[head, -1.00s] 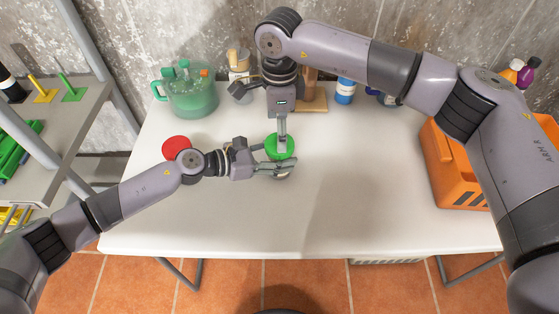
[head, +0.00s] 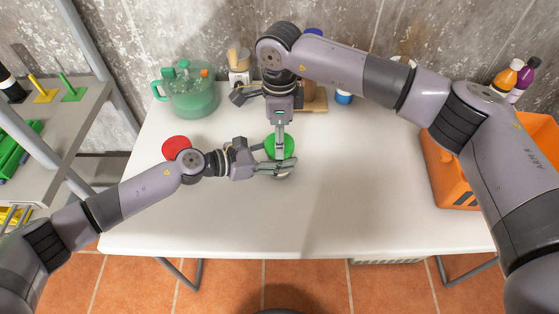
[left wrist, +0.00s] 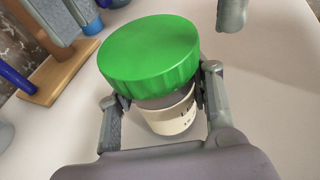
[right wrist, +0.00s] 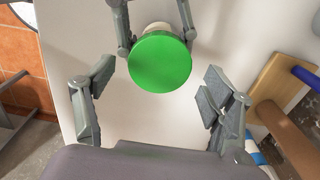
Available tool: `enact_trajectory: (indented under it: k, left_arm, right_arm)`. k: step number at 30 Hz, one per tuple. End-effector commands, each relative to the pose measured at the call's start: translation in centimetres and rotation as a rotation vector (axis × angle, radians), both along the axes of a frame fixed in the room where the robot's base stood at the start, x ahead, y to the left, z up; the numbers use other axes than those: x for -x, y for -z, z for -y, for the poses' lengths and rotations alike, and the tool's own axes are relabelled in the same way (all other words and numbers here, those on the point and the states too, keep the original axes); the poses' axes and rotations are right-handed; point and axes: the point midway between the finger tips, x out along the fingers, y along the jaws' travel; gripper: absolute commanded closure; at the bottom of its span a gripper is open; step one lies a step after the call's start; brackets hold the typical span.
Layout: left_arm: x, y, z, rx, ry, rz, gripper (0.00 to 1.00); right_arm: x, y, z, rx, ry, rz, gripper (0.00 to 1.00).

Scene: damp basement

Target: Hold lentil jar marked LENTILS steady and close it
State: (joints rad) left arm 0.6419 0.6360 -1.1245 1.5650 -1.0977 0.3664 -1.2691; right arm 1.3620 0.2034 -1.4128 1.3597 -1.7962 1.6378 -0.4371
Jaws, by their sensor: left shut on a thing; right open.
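The lentil jar (left wrist: 171,118) stands upright on the white table in the left wrist view, with a pale label only partly readable. A green lid (left wrist: 150,52) sits on its top; it also shows in the head view (head: 272,147) and the right wrist view (right wrist: 160,62). I cannot tell whether the lid is fully tight. My left gripper (head: 285,168) is shut on the jar's body below the lid. My right gripper (right wrist: 155,88) points down above the lid, its fingers spread wide and apart from it.
A red disc (head: 176,147) lies on the table (head: 380,190) left of the jar. A green teapot-like vessel (head: 190,90) stands at the back left. A wooden stand (head: 315,98) is behind my right gripper. An orange crate (head: 456,178) sits at the right. The table's front is clear.

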Motion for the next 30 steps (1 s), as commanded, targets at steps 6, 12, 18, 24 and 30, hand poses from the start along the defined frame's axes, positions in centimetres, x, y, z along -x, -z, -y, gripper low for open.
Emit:
enact_trajectory:
  k: [6, 12, 18, 24, 30]
  left_arm:
    - [0.0, 0.0, 0.0, -0.001, 0.0, 0.001, 1.0]
    - [0.0, 0.0, 0.0, -0.001, 0.0, 0.001, 1.0]
    - [0.0, 0.0, 0.0, -0.001, 0.0, 0.001, 1.0]
    - [0.0, 0.0, 0.0, -0.001, 0.0, 0.001, 1.0]
    - [0.0, 0.0, 0.0, -0.001, 0.0, 0.001, 1.0]
  right_arm:
    - [0.0, 2.0, 0.0, 0.0, -0.001, 0.0, 0.24]
    - [0.0, 2.2, 0.0, -0.001, -0.002, 0.001, 0.24]
    - [0.0, 2.2, 0.0, -0.001, -0.001, 0.001, 0.28]
    - [0.0, 2.2, 0.0, -0.001, -0.001, 0.001, 0.42]
    - [0.0, 2.2, 0.0, -0.001, -0.001, 0.001, 0.55]
